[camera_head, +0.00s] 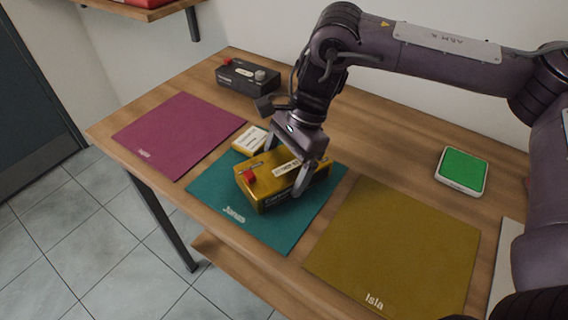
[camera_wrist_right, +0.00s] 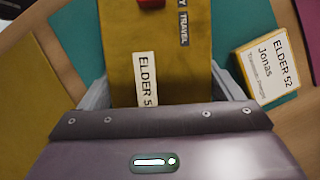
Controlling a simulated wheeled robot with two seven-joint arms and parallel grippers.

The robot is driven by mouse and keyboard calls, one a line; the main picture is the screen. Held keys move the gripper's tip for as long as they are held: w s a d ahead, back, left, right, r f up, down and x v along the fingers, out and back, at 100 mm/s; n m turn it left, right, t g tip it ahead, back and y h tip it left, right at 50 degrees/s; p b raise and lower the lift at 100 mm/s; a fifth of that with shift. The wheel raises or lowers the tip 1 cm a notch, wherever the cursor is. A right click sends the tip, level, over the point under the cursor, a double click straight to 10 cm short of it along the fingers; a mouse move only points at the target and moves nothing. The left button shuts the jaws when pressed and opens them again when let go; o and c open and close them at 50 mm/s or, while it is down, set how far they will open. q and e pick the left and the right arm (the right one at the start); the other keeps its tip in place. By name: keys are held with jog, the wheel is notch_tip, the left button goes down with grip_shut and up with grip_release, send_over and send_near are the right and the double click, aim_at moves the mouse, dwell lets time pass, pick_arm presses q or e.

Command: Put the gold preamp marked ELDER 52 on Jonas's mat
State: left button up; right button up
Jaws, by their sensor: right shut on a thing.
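The gold preamp (camera_head: 262,186) has a red part on top and sits on or just above the teal mat (camera_head: 222,196) marked Jonas. In the right wrist view its label reads ELDER 52 on the gold preamp (camera_wrist_right: 165,60). My right gripper (camera_head: 304,178) reaches down from above and is shut on the preamp, a finger on each side. I cannot tell whether the preamp bears on the mat. A small yellow box with a white label (camera_head: 250,140) lies at the mat's back edge; the wrist view shows ELDER 52 and Jonas on this box (camera_wrist_right: 268,68). My left gripper is not in view.
A magenta mat (camera_head: 178,133) lies to the left and an olive mat marked Isla (camera_head: 395,245) to the right, both empty. A black device (camera_head: 248,76) stands at the back left. A green-topped white device (camera_head: 462,170) lies at the right. A shelf (camera_head: 145,10) hangs at upper left.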

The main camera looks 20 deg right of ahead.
aim_at(285, 162)
jog(key=shift+a, duration=0.1)
jog(key=o, duration=1.5)
jog(key=shift+f, duration=0.1)
jog(key=shift+r, duration=0.45)
jog(key=v, duration=0.5)
jog(key=p+v, duration=0.1)
jog(key=v, duration=0.4)
jog(key=shift+r, duration=0.35)
jog(key=shift+d+r+p, duration=0.3)
jog(key=shift+d+r, duration=0.05)
jog(key=shift+d, duration=0.05)
